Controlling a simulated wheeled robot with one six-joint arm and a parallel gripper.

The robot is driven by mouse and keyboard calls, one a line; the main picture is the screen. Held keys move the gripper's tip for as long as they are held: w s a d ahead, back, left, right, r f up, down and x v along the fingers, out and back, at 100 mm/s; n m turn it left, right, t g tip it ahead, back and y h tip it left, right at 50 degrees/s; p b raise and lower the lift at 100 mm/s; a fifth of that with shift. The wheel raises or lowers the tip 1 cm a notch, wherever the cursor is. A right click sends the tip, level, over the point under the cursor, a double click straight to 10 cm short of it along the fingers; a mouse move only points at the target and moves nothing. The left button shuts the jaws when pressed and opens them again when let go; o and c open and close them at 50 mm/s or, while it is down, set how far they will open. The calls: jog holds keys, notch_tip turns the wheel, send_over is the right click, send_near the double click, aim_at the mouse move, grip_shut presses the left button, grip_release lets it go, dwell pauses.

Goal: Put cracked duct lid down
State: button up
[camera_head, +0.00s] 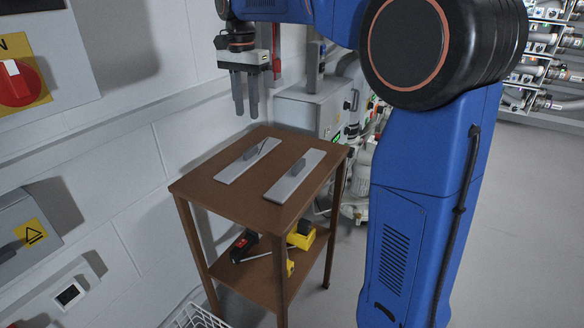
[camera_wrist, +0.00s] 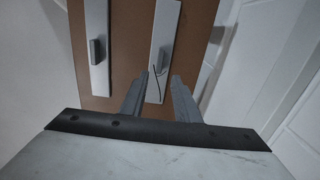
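Two flat grey lids with small raised handles lie on the brown table (camera_head: 208,190). The left lid in the head view (camera_head: 233,172) has a thin dark crack-like line near its handle; it shows at the right in the wrist view (camera_wrist: 165,25). The plain lid (camera_head: 303,170) lies beside it, at the left in the wrist view (camera_wrist: 96,20). My gripper (camera_head: 247,114) hangs above the table's back-left part, fingers pointing down. In the wrist view its fingers (camera_wrist: 159,77) are apart with nothing between them, the cracked lid lying below.
A white wall stands close along the table's left side. The lower shelf holds a red-black tool (camera_head: 243,244) and yellow items (camera_head: 301,236). A grey cabinet (camera_head: 310,108) stands behind the table. A wire basket (camera_head: 197,318) is at the front.

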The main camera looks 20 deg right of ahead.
jog(key=s+d+f+n+t, duration=0.1)
jog(key=s+d+f+n, duration=0.1)
jog(key=s+f, duration=0.4)
jog(key=s+d+f+n+t, duration=0.2)
jog(key=s+f+n, duration=0.3)
jog(key=s, duration=1.1)
jog(key=s+d+f+n+t, duration=0.1)
jog(key=s+d+f+n, duration=0.2)
jog(key=s+f, duration=0.4)
jog(key=s, duration=0.4)
jog(key=shift+s+d+f+n+t, duration=0.15)
jog(key=shift+s+f+n+t, duration=0.2)
jog(key=shift+s+n+t, duration=0.05)
